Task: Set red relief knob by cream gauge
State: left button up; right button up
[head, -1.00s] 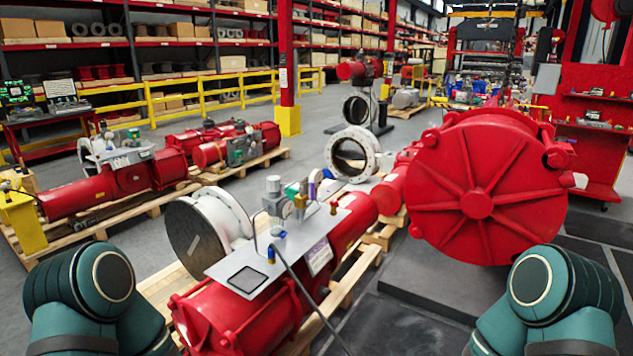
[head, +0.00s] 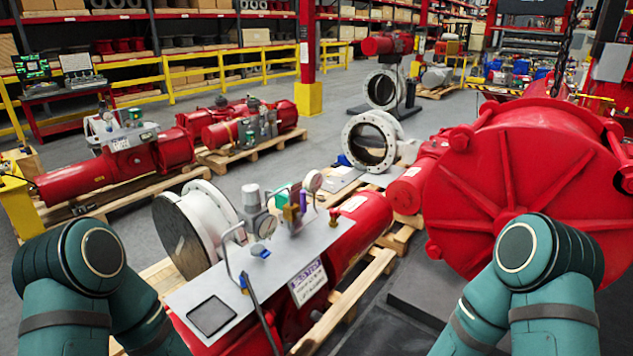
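A grey metal panel (head: 320,237) sits on top of the red actuator cylinder (head: 366,225) in the middle of the head view. A small red knob on a brass-coloured fitting (head: 334,217) stands upright near the panel's right end. A round cream-faced gauge (head: 312,180) stands on the panel to its left, and a second pale gauge (head: 264,226) sits further left. Purple, green and brass-coloured parts (head: 291,213) stand between the gauges. Both my grippers are out of view; only teal arm links show at lower left and lower right.
A large red round housing (head: 520,185) fills the right side. The cylinder lies on a wooden pallet (head: 345,300), with a white flanged valve (head: 200,225) behind the panel. A dark cable or tube (head: 258,310) runs down in front. Grey floor is open at back left.

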aim_at(334, 212)
jog(key=i+l+u, duration=0.2)
jog(key=i+l, duration=0.5)
